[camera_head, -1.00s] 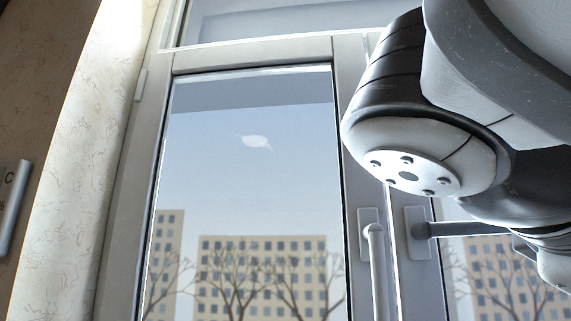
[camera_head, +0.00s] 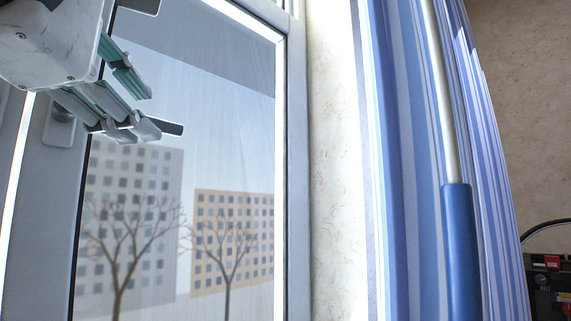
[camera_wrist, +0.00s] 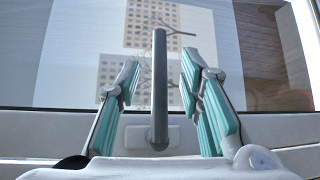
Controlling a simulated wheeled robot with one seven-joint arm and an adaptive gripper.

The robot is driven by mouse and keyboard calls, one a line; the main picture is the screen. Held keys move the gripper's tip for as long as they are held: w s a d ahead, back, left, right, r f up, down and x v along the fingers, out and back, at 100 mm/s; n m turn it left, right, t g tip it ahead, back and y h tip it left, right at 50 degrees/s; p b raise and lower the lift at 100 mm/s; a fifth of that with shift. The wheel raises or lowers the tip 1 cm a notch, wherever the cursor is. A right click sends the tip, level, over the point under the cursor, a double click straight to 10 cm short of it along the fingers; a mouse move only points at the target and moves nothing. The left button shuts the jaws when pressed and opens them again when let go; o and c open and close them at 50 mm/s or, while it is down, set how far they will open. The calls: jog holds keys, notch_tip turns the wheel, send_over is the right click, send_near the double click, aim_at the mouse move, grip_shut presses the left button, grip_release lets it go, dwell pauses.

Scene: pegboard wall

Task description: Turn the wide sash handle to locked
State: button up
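A grey lever handle sits on the window frame, its base plate (camera_head: 60,124) at the left of the head view. The lever (camera_head: 168,128) runs roughly level to the right, its middle hidden behind my fingers. In the wrist view the handle (camera_wrist: 159,85) stands between my two fingers, with a visible gap on each side. My gripper (camera_head: 138,108) is open around the handle, teal pads facing it; it also shows in the wrist view (camera_wrist: 160,65). I cannot tell from the head view whether a finger touches the lever.
The window pane (camera_head: 225,150) shows buildings and bare trees outside. Right of it are a plaster wall strip (camera_head: 333,180), a blue striped curtain (camera_head: 400,150) and a pole with a blue grip (camera_head: 460,250). A dark device (camera_head: 548,285) is at the lower right edge.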

jog(key=shift+w+a+f+b, duration=0.1)
jog(key=shift+w+f+b, duration=0.1)
jog(key=shift+w, duration=0.95)
jog(key=shift+w+a+f+b, duration=0.1)
jog(key=shift+w+b, duration=0.1)
jog(key=shift+w, duration=0.9)
grip_shut()
